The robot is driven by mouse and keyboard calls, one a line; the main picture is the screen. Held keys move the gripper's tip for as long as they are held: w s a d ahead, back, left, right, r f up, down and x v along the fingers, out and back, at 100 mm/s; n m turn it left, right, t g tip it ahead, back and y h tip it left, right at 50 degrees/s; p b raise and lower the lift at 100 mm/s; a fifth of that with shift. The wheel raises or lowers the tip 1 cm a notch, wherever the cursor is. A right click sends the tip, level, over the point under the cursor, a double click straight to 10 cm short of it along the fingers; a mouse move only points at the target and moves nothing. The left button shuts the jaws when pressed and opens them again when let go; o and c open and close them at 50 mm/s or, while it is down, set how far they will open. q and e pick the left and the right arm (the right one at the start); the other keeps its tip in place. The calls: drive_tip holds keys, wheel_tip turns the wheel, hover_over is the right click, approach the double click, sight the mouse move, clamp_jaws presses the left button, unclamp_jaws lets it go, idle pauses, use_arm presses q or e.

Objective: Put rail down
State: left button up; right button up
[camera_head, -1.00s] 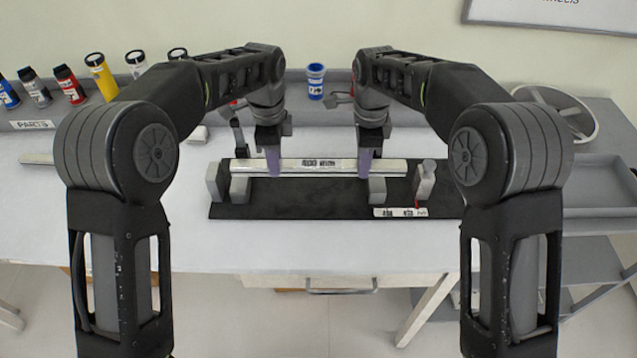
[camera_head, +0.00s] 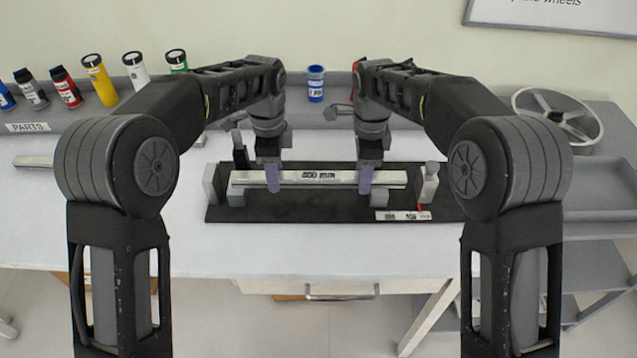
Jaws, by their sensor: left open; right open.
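The silver rail (camera_head: 318,177), with a "400 mm" label, lies level across the supports of the black fixture base (camera_head: 300,212) on the table. My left gripper (camera_head: 273,184) is open at the left part of the rail, its purple finger in front of the rail. My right gripper (camera_head: 365,184) is open at the right part of the rail in the same way. Whether the fingers touch the rail cannot be told. The far fingers are hidden.
Grey end blocks and a grey post (camera_head: 430,183) stand at the fixture's ends. Colored bottles (camera_head: 99,80) line the shelf at the back left. A blue cup (camera_head: 315,83) stands behind. A wheel (camera_head: 556,117) and a grey tray (camera_head: 600,188) are at the right. The front table strip is clear.

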use_arm(q)
wheel_tip(320, 180, up, 7)
drive_tip(key=shift+r, duration=0.2)
idle(0.4)
use_arm(e)
drive_tip(key=shift+r, duration=3.8)
